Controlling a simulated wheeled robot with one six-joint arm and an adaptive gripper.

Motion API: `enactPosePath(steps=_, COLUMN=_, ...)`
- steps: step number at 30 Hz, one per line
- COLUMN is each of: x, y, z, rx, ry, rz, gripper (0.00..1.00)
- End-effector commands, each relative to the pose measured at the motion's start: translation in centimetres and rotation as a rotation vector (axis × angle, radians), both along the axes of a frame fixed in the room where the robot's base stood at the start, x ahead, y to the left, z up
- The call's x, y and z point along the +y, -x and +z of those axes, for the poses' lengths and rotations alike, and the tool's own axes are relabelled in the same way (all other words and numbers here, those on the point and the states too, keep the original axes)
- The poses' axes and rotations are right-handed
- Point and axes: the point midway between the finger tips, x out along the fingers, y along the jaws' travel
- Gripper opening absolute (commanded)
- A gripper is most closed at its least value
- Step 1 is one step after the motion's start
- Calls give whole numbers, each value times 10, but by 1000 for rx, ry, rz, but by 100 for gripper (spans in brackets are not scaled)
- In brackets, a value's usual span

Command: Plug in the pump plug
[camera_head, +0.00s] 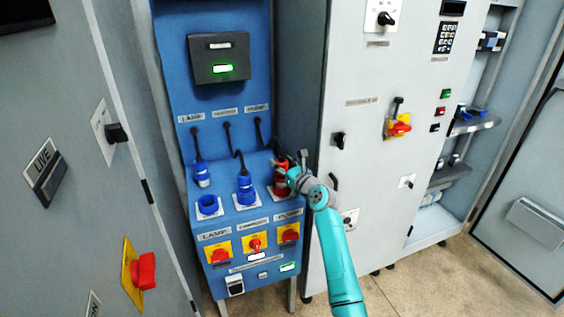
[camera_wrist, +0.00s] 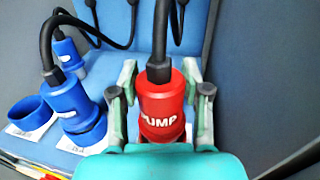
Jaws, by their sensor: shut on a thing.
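The red pump plug (camera_wrist: 162,105), marked "PUMP" and with a black cable, is upright between the fingers of my gripper (camera_wrist: 160,92) in the wrist view. My gripper is shut on it. In the head view the red plug (camera_head: 281,177) stands over the rightmost socket plate (camera_head: 281,198) of the blue panel, with my gripper (camera_head: 288,172) reaching it from the right. The socket opening is hidden under the plug, so I cannot tell how deep the plug sits.
A blue plug (camera_head: 244,186) stands in the middle socket. Another blue plug (camera_head: 202,175) hangs above the open left lamp socket (camera_head: 208,205). Yellow-backed red switches (camera_head: 255,244) sit below. A grey cabinet (camera_head: 350,120) stands close on the right.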

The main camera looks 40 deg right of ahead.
Motion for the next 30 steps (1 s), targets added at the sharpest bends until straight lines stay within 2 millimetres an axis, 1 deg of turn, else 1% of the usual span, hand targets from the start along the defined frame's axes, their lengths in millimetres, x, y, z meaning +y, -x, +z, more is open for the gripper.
enactPosePath(steps=27, x=0, y=0, z=-19, rx=-1, ry=0, rz=0, gripper=0)
enactPosePath(steps=28, x=0, y=0, z=-19, rx=-2, ry=0, rz=0, gripper=50)
enactPosePath(steps=29, x=0, y=0, z=-19, rx=-2, ry=0, rz=0, gripper=57)
enactPosePath(steps=30, x=0, y=0, z=-19, rx=-2, ry=0, rz=0, gripper=67)
